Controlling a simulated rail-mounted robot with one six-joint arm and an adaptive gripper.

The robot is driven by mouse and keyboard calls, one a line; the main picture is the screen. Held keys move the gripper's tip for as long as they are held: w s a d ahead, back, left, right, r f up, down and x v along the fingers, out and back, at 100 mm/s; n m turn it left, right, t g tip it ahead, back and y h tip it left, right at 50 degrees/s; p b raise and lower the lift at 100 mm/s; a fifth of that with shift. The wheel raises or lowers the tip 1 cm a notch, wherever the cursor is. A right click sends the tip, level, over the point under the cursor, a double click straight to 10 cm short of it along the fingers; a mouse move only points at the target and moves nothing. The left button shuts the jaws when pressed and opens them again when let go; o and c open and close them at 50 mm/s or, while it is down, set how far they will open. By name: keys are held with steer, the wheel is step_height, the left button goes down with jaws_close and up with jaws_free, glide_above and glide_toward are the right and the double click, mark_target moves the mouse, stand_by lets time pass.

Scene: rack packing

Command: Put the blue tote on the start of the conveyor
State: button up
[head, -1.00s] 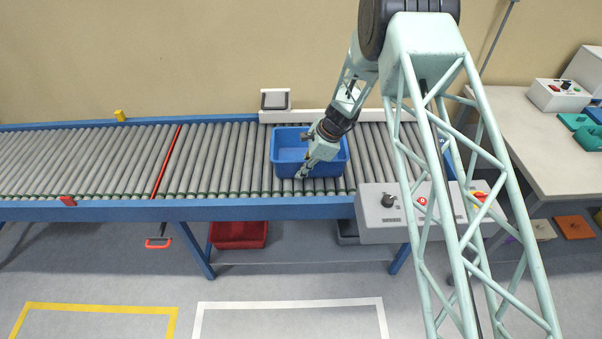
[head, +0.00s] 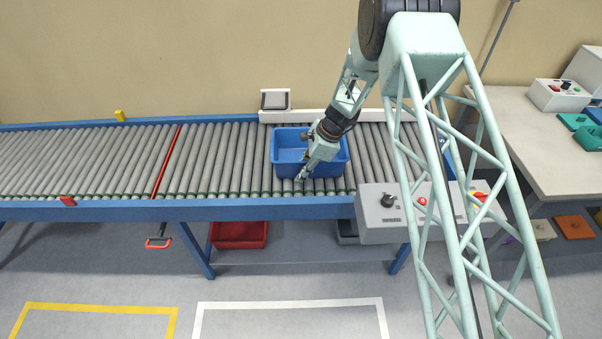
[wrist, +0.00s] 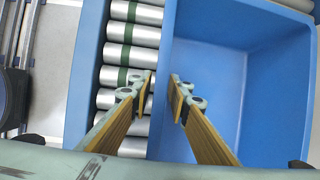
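The blue tote (head: 335,174) stands upright on the grey rollers of the conveyor (head: 225,160), to the right of the red cross line. It looks empty in the wrist view (wrist: 275,90). My gripper (head: 300,178) is at the tote's front wall, toward its left end. In the wrist view, the two fingertips (wrist: 162,83) are apart, one over the rollers outside the wall and the other on the inner side. A gap shows between the fingers, with the wall's rim between them. Contact with the wall cannot be told.
A grey control box (head: 380,215) stands at the conveyor's front right. A white-framed device (head: 275,100) is at the back rail behind the tote. A red bin (head: 238,235) is below. A workbench (head: 535,145) stands right. Rollers left of the tote are clear.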

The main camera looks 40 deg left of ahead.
steer(key=v, duration=1.2)
steer(key=shift+p, duration=0.35)
steer(key=shift+w+d+r, duration=0.1)
stand_by(0.7)
